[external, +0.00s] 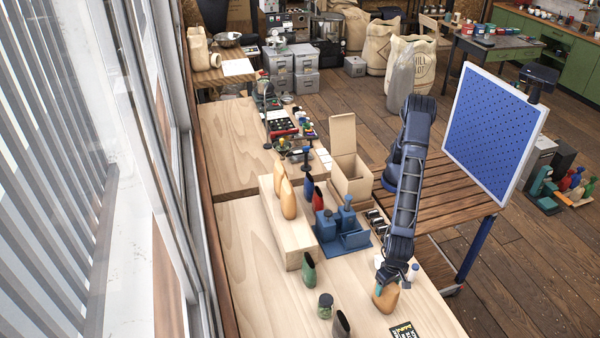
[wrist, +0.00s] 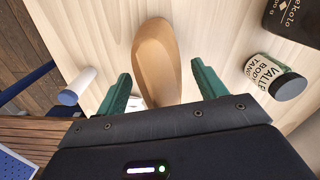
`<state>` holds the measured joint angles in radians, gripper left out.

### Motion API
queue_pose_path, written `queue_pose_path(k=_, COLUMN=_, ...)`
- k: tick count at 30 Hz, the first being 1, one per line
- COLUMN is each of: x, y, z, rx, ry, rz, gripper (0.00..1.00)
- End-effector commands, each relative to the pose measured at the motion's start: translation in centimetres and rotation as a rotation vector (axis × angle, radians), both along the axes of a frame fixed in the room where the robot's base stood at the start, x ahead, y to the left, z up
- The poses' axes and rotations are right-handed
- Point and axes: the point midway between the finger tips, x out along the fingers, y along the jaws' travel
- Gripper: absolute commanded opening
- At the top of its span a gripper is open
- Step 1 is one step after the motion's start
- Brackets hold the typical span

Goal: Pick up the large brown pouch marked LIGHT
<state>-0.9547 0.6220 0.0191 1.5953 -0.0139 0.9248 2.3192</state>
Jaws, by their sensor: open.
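A tan-brown pouch (external: 386,299) stands on the pale wooden table, near its right edge. In the wrist view the pouch (wrist: 155,55) is between the two green fingers. No LIGHT marking can be read on it. My gripper (wrist: 161,76) is open, with one finger on each side of the pouch and a visible gap at both sides. In the external view my gripper (external: 384,279) is low over the pouch and hides its upper part. Two more tan pouches (external: 288,200) stand on the raised wooden block; their markings are not readable either.
A labelled jar (wrist: 262,78) and a dark pouch (wrist: 295,22) lie to the right in the wrist view. A white cylinder (wrist: 79,85) is to the left. A green pouch (external: 309,270), blue holders (external: 340,230) and an open box (external: 352,175) stand farther off.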

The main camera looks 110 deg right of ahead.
Motion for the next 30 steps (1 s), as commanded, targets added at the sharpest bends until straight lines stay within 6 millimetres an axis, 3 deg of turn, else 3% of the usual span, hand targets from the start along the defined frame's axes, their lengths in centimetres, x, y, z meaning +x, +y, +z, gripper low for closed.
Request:
queue_pose_path(k=2, x=0.0, y=0.0, z=0.0, rx=0.000, ry=0.000, rz=0.000, gripper=0.70)
queue_pose_path(k=13, x=0.0, y=0.0, z=0.0, rx=0.000, ry=0.000, rz=0.000, gripper=0.01)
queue_pose_path(k=23, x=0.1, y=0.0, z=0.6, rx=0.002, ry=-0.001, rz=-0.001, gripper=0.00)
queue_pose_path(k=30, x=0.0, y=0.1, z=4.5, rx=0.004, ry=-0.003, rz=0.000, gripper=0.00)
